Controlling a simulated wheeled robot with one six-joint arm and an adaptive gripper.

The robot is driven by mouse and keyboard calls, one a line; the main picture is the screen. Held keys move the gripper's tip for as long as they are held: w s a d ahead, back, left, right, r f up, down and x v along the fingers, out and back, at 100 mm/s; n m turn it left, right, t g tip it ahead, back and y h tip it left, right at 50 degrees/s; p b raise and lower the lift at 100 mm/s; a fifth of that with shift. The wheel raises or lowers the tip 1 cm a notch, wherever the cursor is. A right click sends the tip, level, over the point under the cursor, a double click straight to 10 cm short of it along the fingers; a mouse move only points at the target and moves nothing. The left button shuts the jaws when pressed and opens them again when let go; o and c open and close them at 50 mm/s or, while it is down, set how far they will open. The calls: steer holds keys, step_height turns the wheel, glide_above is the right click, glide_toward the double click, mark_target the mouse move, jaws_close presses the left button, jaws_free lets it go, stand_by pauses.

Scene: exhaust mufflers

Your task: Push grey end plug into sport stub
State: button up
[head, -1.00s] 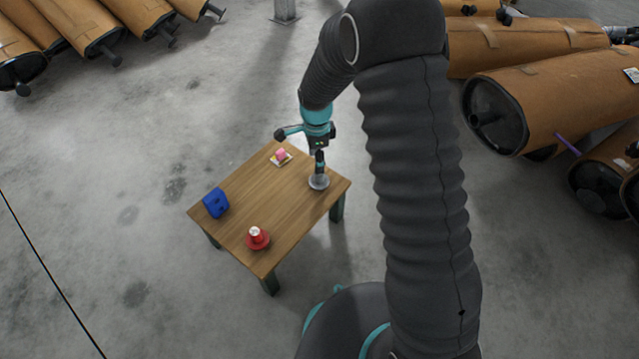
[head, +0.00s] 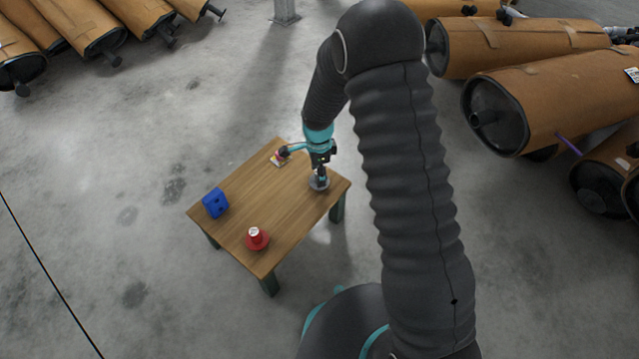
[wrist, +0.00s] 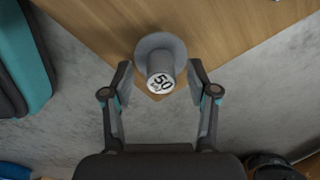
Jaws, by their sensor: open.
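The grey end plug (head: 316,186) stands upright near the table's right corner. In the wrist view, the plug (wrist: 160,62) has a wide round flange and a narrower body with a white "50" label on its end. My gripper (wrist: 160,77) is open, with one finger on each side of the plug's narrow body and a small gap showing. In the head view, my gripper (head: 320,175) is directly over the plug and partly hides it. Brown wrapped mufflers lie on the floor; one at the right shows a short pipe stub (head: 478,118) on its dark end. I cannot tell which is the sport stub.
The wooden table (head: 268,205) also holds a blue block (head: 215,203), a red flanged plug (head: 257,240) and a small pink item (head: 275,159), partly hidden by my gripper. More mufflers (head: 95,35) lie at upper left. Floor left of the table is clear.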

stand_by(0.3)
jaws_close()
steer(key=shift+r, duration=0.5)
step_height(320, 180, up, 3)
steer(key=shift+f, duration=0.1)
steer(key=s+d+r+p, duration=0.1)
steer(key=s+d+r, duration=0.2)
steer(key=d+r, duration=0.4)
steer(key=d, duration=0.4)
steer(key=shift+d+r, duration=0.1)
steer(key=shift+d, duration=0.05)
